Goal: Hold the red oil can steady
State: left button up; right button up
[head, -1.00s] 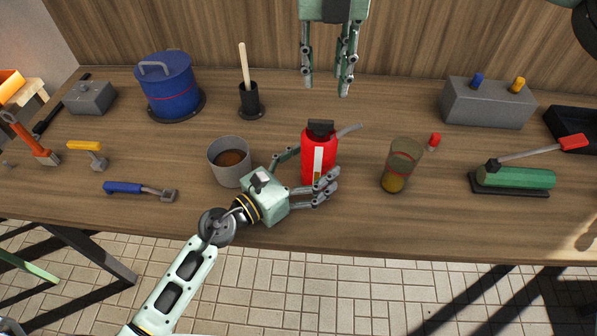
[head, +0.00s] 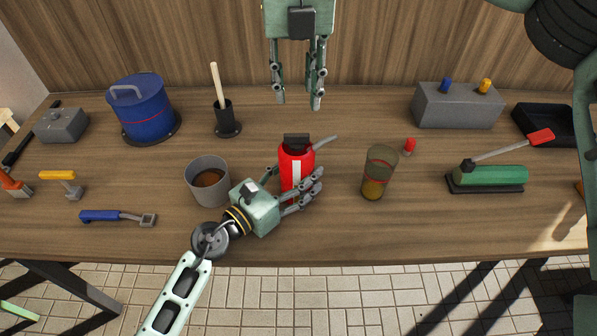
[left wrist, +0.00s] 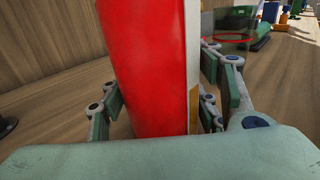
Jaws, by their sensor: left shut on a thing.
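The red oil can (head: 284,172) stands upright on the table, with a black cap, a grey spout pointing right and a pale label stripe. My left gripper (head: 296,184) is shut around its body from the lower left, fingers on both sides. In the left wrist view the can's red side (left wrist: 142,70) fills the middle, between the finger links; its top is out of that view. My right gripper (head: 297,102) hangs above and behind the can, pointing down, empty, with its fingers apart.
A grey cup (head: 208,168) with brown contents stands left of the can. A glass (head: 379,172) and a small red piece (head: 409,146) are to the right. Behind left are a blue pot (head: 140,107) and a black holder (head: 227,121). The front table strip right of centre is clear.

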aim_at(296, 134)
pick_arm(q)
jog(key=c, duration=0.5)
pick_arm(e)
jog(key=shift+c, duration=0.4)
notch_tip(296, 134, down, 10)
jog(key=n, duration=1.6)
